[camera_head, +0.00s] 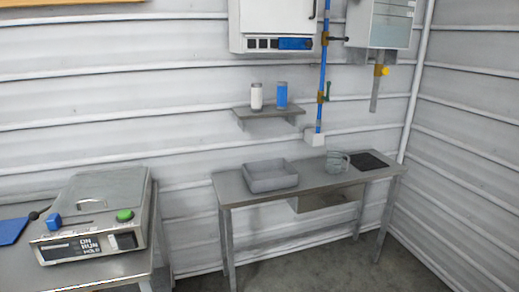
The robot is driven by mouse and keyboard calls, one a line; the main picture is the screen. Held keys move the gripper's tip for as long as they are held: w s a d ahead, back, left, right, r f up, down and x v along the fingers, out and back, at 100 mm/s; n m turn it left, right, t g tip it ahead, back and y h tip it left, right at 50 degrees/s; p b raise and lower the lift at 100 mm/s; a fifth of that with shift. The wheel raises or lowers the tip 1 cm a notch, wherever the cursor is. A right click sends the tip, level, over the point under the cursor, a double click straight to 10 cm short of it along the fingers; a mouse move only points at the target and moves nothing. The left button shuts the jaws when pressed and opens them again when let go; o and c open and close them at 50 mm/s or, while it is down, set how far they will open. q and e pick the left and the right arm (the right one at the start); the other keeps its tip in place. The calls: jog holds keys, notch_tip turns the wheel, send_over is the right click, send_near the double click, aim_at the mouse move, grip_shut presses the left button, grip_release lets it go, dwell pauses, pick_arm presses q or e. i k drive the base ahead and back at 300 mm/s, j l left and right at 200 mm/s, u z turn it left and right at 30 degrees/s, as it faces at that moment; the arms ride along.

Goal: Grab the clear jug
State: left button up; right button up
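The clear jug (336,162) stands upright on the narrow metal table (232,189) by the back wall. It is see-through with a slight green-grey tint. It sits between a grey tray on its left and a dark panel on its right. Neither of my grippers shows in the head view.
The grey tray (271,184) is left of the jug, and the dark panel (369,161) is on its right. A shelf (268,112) above holds a white container (256,96) and a blue one (281,95). A metal machine (97,213) stands at left. Floor (320,255) in front is clear.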

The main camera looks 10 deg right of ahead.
aim_at(335, 155)
jog(key=i+l+z, duration=0.2)
jog(key=i+z, duration=0.55)
jog(key=i, duration=0.2)
jog(key=i+z, duration=0.4)
jog(key=i+j+z, duration=0.4)
jog(key=i, duration=0.15)
jog(key=i+l+u, duration=0.2)
jog(key=i+l, duration=0.25)
jog(key=i, duration=0.25)
jog(key=i+l+u, duration=0.15)
jog(key=i+l, duration=0.4)
jog(key=i, duration=0.15)
